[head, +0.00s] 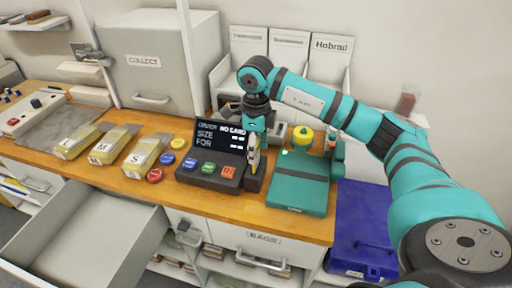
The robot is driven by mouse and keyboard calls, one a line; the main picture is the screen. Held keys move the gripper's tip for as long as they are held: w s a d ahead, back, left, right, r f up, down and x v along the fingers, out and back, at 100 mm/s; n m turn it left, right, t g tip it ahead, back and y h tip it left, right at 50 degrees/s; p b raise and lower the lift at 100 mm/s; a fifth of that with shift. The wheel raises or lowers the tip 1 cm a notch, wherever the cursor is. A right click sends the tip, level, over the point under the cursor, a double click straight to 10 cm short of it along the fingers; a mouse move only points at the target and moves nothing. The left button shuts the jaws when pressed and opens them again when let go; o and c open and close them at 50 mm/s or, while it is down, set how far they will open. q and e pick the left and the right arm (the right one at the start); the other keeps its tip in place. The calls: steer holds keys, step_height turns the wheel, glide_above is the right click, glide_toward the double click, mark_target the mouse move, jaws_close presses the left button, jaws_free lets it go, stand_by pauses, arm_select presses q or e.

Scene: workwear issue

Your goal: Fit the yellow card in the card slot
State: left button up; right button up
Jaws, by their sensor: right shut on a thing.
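My right gripper (256,140) points down at the right end of the dark order terminal (208,176). It is shut on the yellow card (252,160), which hangs upright below the fingers. The card's lower edge is at or just above the dark block (254,181) beside the terminal, where the card slot appears to be. I cannot tell whether the card is inside the slot. The terminal's screen (221,135) reads ORDER, NO CARD, SIZE and FOR. My left gripper is out of view.
A teal scale-like device (298,192) with a yellow knob stands to the right. Packs marked L, M and S (146,157) and coloured discs lie to the left. An open drawer (90,235) juts out at front left. A blue case (362,225) is at lower right.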

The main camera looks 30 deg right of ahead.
steer(key=shift+f+b, duration=0.75)
steer(key=shift+f, duration=0.35)
stand_by(0.4)
steer(key=o, duration=1)
steer(key=shift+r, duration=0.15)
steer(key=shift+r+p, duration=2.95)
steer(key=shift+r, duration=1.45)
